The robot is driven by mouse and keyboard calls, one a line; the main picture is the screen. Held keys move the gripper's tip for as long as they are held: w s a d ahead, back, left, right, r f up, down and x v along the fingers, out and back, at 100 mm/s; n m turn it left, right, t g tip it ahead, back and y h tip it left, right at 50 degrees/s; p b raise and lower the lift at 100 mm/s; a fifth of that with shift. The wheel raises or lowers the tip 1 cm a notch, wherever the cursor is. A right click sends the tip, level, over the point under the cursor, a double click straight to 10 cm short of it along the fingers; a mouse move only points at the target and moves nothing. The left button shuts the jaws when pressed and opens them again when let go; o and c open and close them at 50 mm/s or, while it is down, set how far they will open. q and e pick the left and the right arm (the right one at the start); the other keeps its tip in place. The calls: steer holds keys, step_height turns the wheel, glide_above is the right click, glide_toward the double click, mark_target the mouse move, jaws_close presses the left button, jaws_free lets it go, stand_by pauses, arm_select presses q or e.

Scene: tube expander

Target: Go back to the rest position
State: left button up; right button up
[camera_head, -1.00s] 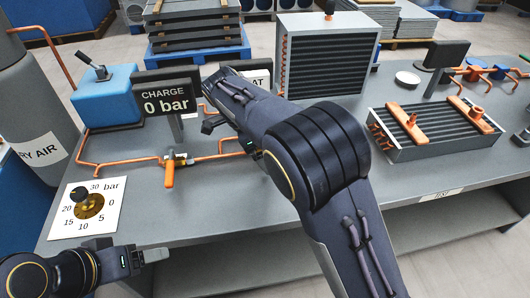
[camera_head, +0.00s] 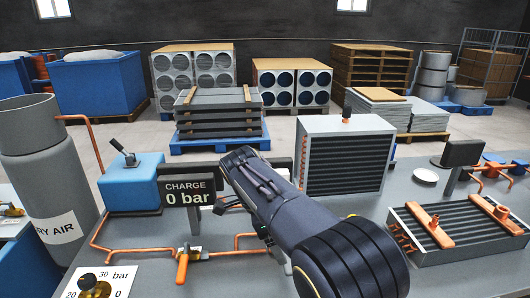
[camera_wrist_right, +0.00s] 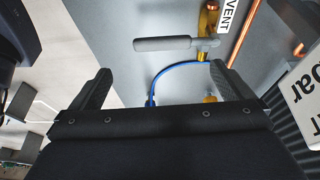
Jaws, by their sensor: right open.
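My right arm (camera_head: 290,210) reaches over the bench from the lower right in the head view, beside the CHARGE display (camera_head: 190,192), which reads 0 bar. Its gripper is mostly hidden behind the arm there. In the right wrist view my right gripper (camera_wrist_right: 165,80) has its two dark fingers wide apart, with nothing held between them. Beyond the fingers are a grey-handled brass valve (camera_wrist_right: 163,44) by a VENT label (camera_wrist_right: 230,14) and a thin blue hose (camera_wrist_right: 178,66). My left gripper is not in view.
A tall grey cylinder (camera_head: 45,165) and a blue pump box (camera_head: 132,183) stand at the left. An orange-handled valve (camera_head: 183,265) sits on copper piping in front. A finned coil unit (camera_head: 345,160) stands behind the arm; a flat coil (camera_head: 458,232) lies at right.

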steer(key=s+d+r+n+y, duration=0.1)
steer(key=s+d+n+y, duration=0.2)
steer(key=s+d, duration=0.35)
steer(key=s+d+r+n+y, duration=0.1)
steer(key=s+d+n+y, duration=0.2)
steer(key=d, duration=0.6)
steer(key=s+d+f+n+t+y, duration=0.1)
steer(key=s+n, duration=0.3)
steer(key=s, duration=0.5)
steer(key=s+d+f+n+t+y, duration=0.1)
steer(key=s+n+t, duration=0.3)
steer(key=s, duration=0.5)
steer(key=shift+s+f+n+p, duration=0.2)
steer(key=shift+f+n+p, duration=0.15)
steer(key=shift+f, duration=0.5)
steer(key=shift+d, duration=0.1)
